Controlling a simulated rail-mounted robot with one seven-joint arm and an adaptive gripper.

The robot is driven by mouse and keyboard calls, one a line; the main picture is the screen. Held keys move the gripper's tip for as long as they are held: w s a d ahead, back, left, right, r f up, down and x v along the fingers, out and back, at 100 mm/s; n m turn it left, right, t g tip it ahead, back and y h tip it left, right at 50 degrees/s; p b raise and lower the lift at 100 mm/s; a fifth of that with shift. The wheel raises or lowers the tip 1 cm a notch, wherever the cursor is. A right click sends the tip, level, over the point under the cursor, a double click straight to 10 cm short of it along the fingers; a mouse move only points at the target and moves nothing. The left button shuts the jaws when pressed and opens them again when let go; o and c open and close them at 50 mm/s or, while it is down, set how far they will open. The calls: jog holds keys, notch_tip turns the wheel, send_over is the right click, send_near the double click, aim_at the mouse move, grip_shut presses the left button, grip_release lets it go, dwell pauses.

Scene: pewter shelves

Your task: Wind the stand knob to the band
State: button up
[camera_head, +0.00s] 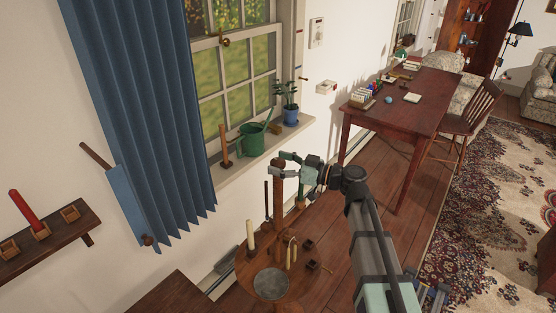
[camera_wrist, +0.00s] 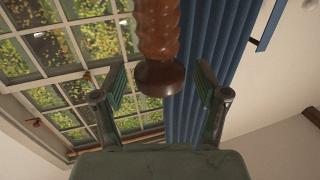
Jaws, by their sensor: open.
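The stand is a round wooden table with an upright turned post (camera_head: 277,204) in the head view. The post's brown top, which I take to be the knob (camera_head: 278,172), is at my gripper (camera_head: 282,163). In the wrist view a ridged reddish-brown post (camera_wrist: 158,28) ends in a wider round knob (camera_wrist: 160,78). My gripper (camera_wrist: 160,84) is open, with one green-padded finger on each side of this knob and visible gaps to both. I cannot make out the band in either view.
The stand's round top (camera_head: 300,288) bears a grey disc (camera_head: 271,283), a pale candle (camera_head: 251,236) and small wooden pieces. A windowsill with a green watering can (camera_head: 251,140) and potted plant (camera_head: 288,100) is behind. A blue curtain (camera_head: 140,110) hangs left; a desk (camera_head: 415,95) stands right.

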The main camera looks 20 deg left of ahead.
jog(key=shift+a, duration=0.3)
jog(key=c, duration=1.2)
jog(key=shift+o, duration=0.2)
jog(key=shift+f+m+t+b, duration=0.15)
jog(key=shift+m+t+b, duration=0.15)
jog(key=shift+t+b, duration=0.35)
